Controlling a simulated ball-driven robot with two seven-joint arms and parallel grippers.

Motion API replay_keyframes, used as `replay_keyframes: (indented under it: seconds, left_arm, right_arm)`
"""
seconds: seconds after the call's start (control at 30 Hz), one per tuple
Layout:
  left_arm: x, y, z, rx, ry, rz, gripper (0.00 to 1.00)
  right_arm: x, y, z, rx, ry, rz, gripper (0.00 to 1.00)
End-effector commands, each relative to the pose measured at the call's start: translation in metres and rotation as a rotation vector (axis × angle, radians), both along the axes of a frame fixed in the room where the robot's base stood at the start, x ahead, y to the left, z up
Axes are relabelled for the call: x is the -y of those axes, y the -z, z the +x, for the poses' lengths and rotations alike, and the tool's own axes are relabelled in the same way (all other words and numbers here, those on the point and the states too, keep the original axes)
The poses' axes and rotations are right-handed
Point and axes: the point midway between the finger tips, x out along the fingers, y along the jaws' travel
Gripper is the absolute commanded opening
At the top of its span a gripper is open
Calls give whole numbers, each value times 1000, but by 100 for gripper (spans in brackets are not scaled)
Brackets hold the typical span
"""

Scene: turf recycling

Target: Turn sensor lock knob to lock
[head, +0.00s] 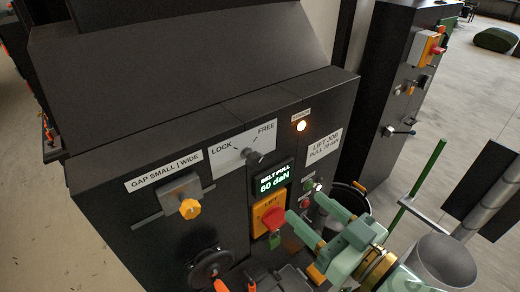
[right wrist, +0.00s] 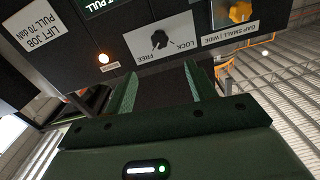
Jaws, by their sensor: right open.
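The sensor lock knob (head: 252,156) is a small dark knob on a white plate marked LOCK on the left and FREE on the right in the head view. In the right wrist view the knob (right wrist: 160,40) appears upside down, beyond the fingertips. I cannot tell for sure which mark it points at. My right gripper (head: 305,206) is pale green, open and empty, below and right of the knob and apart from it. Its two fingers also show in the right wrist view (right wrist: 162,82), with a gap between them. My left gripper is not in view.
A yellow gap knob (head: 189,208) sits left on the panel. The green belt-pull display (head: 273,178) and red lift button (head: 273,217) lie below the lock plate. A lit lamp (head: 301,126) is up right.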

Motion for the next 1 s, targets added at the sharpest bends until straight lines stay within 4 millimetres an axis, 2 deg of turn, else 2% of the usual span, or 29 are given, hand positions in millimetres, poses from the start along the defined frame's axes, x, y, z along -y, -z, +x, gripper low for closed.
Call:
replay_keyframes:
  seconds: [0.17,0.3,0.5,0.63,0.8,0.87,1.0]
  left_arm:
    - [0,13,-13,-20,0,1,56]
    - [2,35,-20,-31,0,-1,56]
    - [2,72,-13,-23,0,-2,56]
    - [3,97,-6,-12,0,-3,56]
    - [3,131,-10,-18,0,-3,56]
    - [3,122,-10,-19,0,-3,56]
    - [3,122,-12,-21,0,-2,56]
  right_arm:
    - [-4,5,9,-16,5,22,56]
    - [-15,8,24,-12,3,20,56]
    - [-34,10,51,-13,5,22,56]
    - [-40,11,61,-15,7,24,56]
    - [-48,11,68,-14,2,18,56]
    - [-58,4,83,-20,4,18,56]
    - [-76,2,107,-19,4,16,56]
